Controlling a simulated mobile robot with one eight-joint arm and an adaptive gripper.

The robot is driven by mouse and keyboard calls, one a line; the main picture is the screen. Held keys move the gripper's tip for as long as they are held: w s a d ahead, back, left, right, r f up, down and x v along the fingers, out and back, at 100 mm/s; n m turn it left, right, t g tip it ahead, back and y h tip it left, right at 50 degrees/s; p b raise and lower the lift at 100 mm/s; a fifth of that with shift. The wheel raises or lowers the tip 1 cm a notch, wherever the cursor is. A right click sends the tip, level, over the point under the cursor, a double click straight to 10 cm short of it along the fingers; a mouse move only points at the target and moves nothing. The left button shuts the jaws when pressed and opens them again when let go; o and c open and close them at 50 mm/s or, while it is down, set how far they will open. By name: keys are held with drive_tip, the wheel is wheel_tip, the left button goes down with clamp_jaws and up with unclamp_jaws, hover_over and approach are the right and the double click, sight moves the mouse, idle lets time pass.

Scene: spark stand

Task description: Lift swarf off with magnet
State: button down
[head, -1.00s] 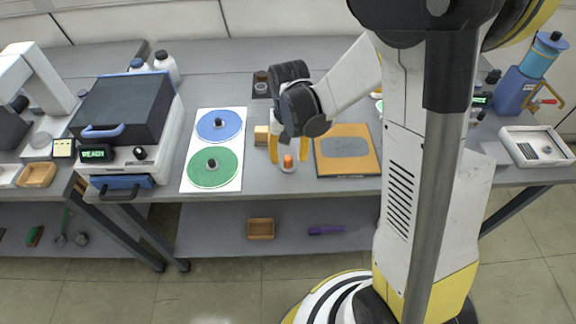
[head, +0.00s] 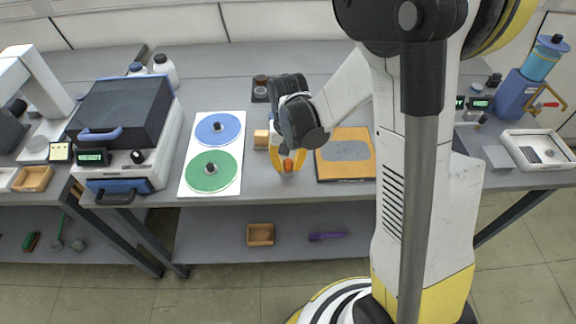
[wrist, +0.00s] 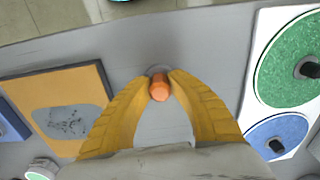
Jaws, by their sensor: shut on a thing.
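The magnet appears as a small orange knob (head: 288,164) on a grey round base, standing at the front of the bench. In the wrist view its orange knob (wrist: 159,91) sits between the yellow fingertips. My gripper (head: 287,168) points down and is shut on the knob; the fingers also show in the wrist view (wrist: 160,84). The orange board (head: 326,170) lies just right of it in the head view. A grey patch (head: 346,150) is on the board. In the wrist view dark specks, likely swarf, lie on this patch (wrist: 66,122).
A white sheet with a green disc (head: 209,171) and a blue disc (head: 218,127) lies to the left. The bench's front edge is near. A wooden tray (head: 260,234) sits on the lower shelf.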

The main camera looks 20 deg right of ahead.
sight(288, 161)
drive_tip(key=shift+r, duration=0.55)
wheel_tip(288, 161, up, 3)
drive_tip(key=shift+f+p, duration=0.1)
drive_tip(key=shift+p, duration=0.9)
drive_tip(key=s+d+r+p, duration=0.3)
drive_tip(key=s+d+r, duration=0.3)
drive_tip(key=d, duration=0.3)
drive_tip(key=shift+s+r+p, duration=0.3)
drive_tip(key=shift+s+r, duration=0.1)
drive_tip(key=shift+s, duration=0.35)
